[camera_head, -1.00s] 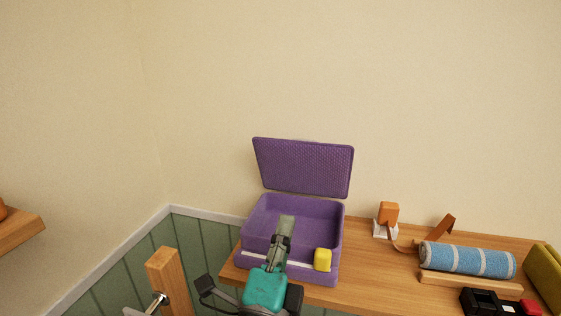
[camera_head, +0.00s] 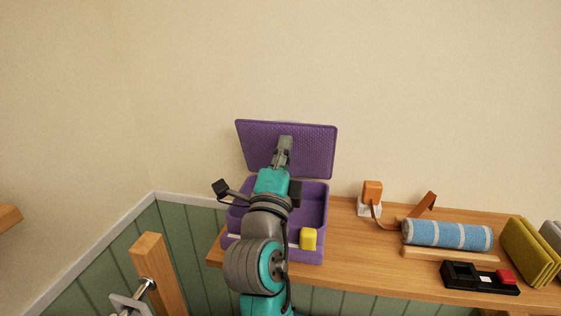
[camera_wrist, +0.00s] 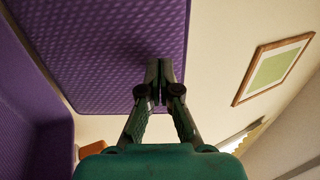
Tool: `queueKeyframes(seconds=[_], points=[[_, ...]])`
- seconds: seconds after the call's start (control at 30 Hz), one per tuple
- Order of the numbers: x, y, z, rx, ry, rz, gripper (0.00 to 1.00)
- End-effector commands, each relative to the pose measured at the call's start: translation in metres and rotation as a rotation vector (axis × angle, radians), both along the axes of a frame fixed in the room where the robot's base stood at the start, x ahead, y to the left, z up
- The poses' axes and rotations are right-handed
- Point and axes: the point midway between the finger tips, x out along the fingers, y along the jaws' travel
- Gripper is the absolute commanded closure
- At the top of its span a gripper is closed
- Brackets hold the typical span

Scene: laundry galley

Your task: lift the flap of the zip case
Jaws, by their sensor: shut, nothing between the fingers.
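The purple zip case (camera_head: 313,205) stands on the wooden counter. Its flap (camera_head: 308,150) is up, roughly upright behind the case body, with its textured inner face towards me. A yellow block-like tab (camera_head: 308,239) sits at the case's front right. My gripper (camera_head: 286,142) is shut and empty, in front of the flap's middle. In the wrist view the flap (camera_wrist: 110,45) fills the upper left, and the shut fingertips (camera_wrist: 159,68) overlap its lower edge. I cannot tell whether they touch it. My arm hides part of the case's inside and front.
Right of the case are an orange-and-white item (camera_head: 371,193) with a brown strap, a blue striped roll (camera_head: 447,235) on a wooden base, a black box (camera_head: 478,278) with a red part, and an olive folded item (camera_head: 530,251). A wooden post (camera_head: 158,275) stands left of the counter.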

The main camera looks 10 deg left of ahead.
Motion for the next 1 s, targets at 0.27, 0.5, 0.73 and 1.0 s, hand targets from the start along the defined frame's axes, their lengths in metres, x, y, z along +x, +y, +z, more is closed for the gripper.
queueKeyframes(seconds=[0.27, 0.5, 0.73, 1.0], points=[[0.004, 0.0, 0.002, 0.0, 0.0, 0.001, 1.0], [0.006, -0.001, 0.005, 0.002, 0.015, -0.003, 1.0], [0.027, -0.002, 0.016, 0.003, 0.102, -0.001, 1.0], [0.044, -0.001, 0.021, 0.003, 0.101, 0.0, 1.0]])
